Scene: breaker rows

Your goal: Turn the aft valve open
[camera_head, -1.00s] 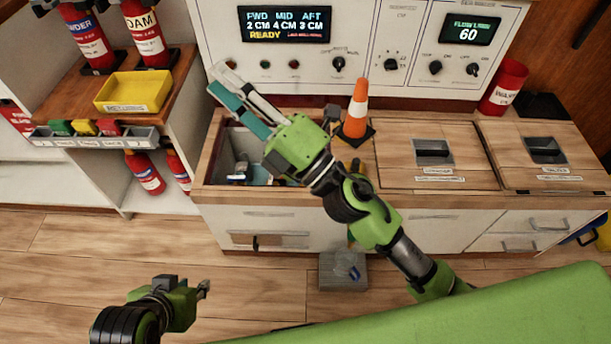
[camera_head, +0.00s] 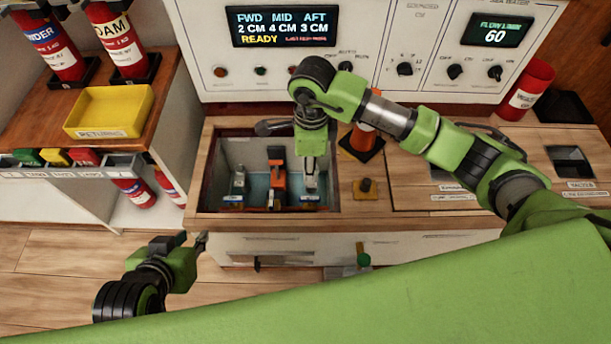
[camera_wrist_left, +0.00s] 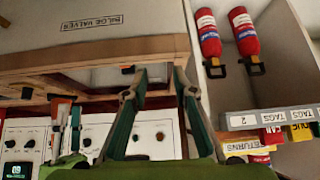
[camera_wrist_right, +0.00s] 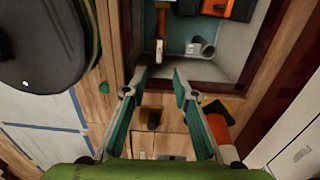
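An open well (camera_head: 208,185) in the counter holds several fittings. An orange fitting (camera_head: 278,172) stands in the middle, a grey one (camera_head: 238,180) at the left. Small labels at their front are unreadable. My right gripper (camera_head: 311,180) points down into the right side of the well and partly hides what is there. Which fitting is the aft valve cannot be read. My left gripper (camera_head: 203,242) is low before the cabinet; its wrist view shows it open (camera_wrist_left: 158,75) and empty.
A display (camera_head: 283,25) reads FWD 2, MID 4, AFT 3 CM, READY. An orange cone (camera_head: 364,138) and a block with a black knob (camera_head: 367,188) stand right of the well. A yellow returns tray (camera_head: 108,108) and fire extinguishers (camera_head: 120,38) are on the left.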

